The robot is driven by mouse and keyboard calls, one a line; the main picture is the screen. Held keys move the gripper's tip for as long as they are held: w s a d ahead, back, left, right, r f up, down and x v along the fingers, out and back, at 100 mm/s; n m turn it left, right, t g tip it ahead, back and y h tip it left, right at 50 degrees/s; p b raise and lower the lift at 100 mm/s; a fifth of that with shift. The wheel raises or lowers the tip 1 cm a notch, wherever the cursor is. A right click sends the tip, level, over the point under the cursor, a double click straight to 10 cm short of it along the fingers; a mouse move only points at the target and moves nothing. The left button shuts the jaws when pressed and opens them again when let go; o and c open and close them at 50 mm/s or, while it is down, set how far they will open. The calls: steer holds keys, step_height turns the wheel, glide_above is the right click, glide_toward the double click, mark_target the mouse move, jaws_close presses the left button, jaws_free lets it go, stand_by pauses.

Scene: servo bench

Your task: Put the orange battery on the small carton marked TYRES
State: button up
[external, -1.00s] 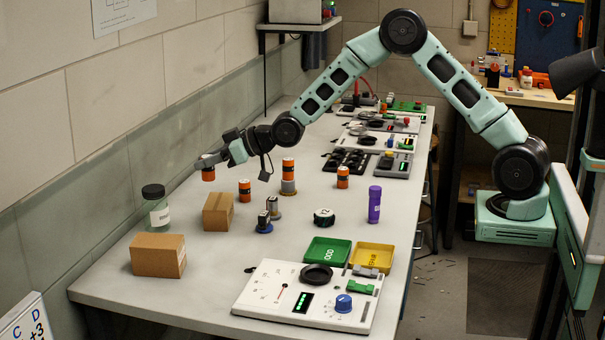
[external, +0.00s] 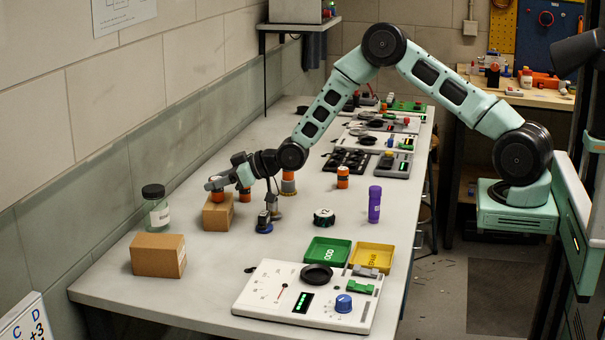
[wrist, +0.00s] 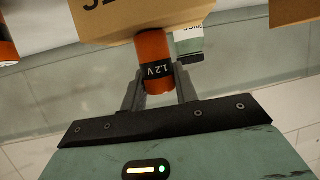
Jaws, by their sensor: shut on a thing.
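My gripper (external: 217,187) is shut on an orange battery (external: 216,197) with a black band. In the wrist view the battery (wrist: 155,48) sits between the two fingers (wrist: 159,88), its band reading 1.2 V. The small carton (external: 217,216) is a brown box directly below the held battery. In the wrist view part of the carton (wrist: 120,22) shows beside the battery with cut-off black lettering. The battery's lower end is at the carton's top; I cannot tell whether they touch.
A larger brown carton (external: 157,257) and a lidded jar (external: 156,210) stand to the left. Another orange battery (external: 245,196) stands close right of the small carton, partly hidden.

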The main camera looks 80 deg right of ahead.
steer(key=shift+f, duration=0.15)
steer(key=o, duration=1)
steer(key=shift+o, duration=0.2)
